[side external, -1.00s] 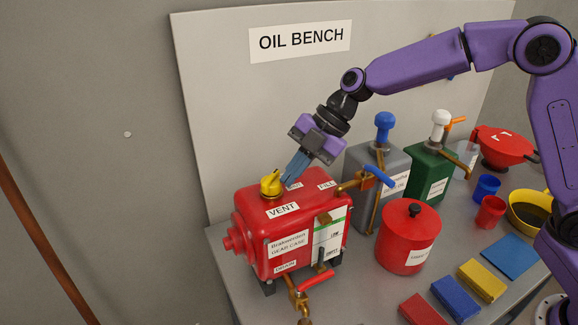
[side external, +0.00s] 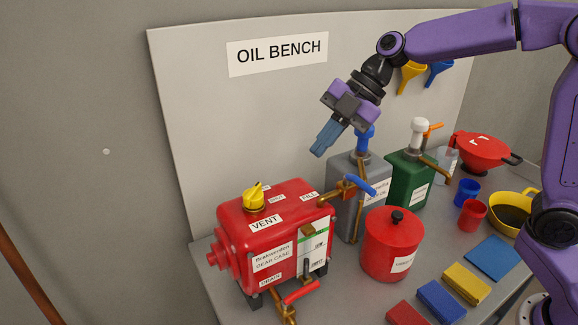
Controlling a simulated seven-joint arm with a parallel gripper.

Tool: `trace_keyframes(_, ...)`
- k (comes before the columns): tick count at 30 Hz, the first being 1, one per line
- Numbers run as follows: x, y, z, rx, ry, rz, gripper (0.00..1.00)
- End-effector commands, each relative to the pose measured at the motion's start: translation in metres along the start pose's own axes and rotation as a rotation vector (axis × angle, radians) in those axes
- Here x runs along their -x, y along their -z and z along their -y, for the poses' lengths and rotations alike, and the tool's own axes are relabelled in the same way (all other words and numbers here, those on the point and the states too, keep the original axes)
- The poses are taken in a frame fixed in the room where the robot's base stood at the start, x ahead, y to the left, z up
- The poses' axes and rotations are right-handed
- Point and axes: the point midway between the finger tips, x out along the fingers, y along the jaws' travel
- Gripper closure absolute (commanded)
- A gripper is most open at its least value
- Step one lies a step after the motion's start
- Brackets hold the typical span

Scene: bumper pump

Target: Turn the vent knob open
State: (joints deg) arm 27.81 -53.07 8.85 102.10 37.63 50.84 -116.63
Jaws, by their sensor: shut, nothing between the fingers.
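The yellow vent knob (side external: 253,197) sits on top of the red gear case (side external: 290,199), near its left end and behind the VENT label. A raised pointer shows on the knob's top. My gripper (side external: 319,152) is up and to the right of the knob, clear of it, above the back right of the case. Its blue fingers are together and hold nothing. No part of the knob is hidden by the gripper.
A brass tap with a blue handle (side external: 359,185) reaches the case's right end. Behind are a grey pump can (side external: 345,213) and a green one (side external: 407,186). A red lidded pot (side external: 390,250) stands to the right. A red-handled drain tap (side external: 301,292) is in front.

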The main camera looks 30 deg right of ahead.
Motion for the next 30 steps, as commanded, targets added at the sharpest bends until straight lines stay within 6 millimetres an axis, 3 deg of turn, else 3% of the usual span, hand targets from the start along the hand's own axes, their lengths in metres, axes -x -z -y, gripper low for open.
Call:
trace_keyframes(8,-0.02,0.002,0.004,-0.023,-0.007,0.009,1.0)
trace_keyframes(21,-0.101,0.001,0.004,-0.022,-0.006,0.01,1.0)
trace_keyframes(30,-0.116,0.001,-0.027,-0.021,-0.011,0.01,1.0)
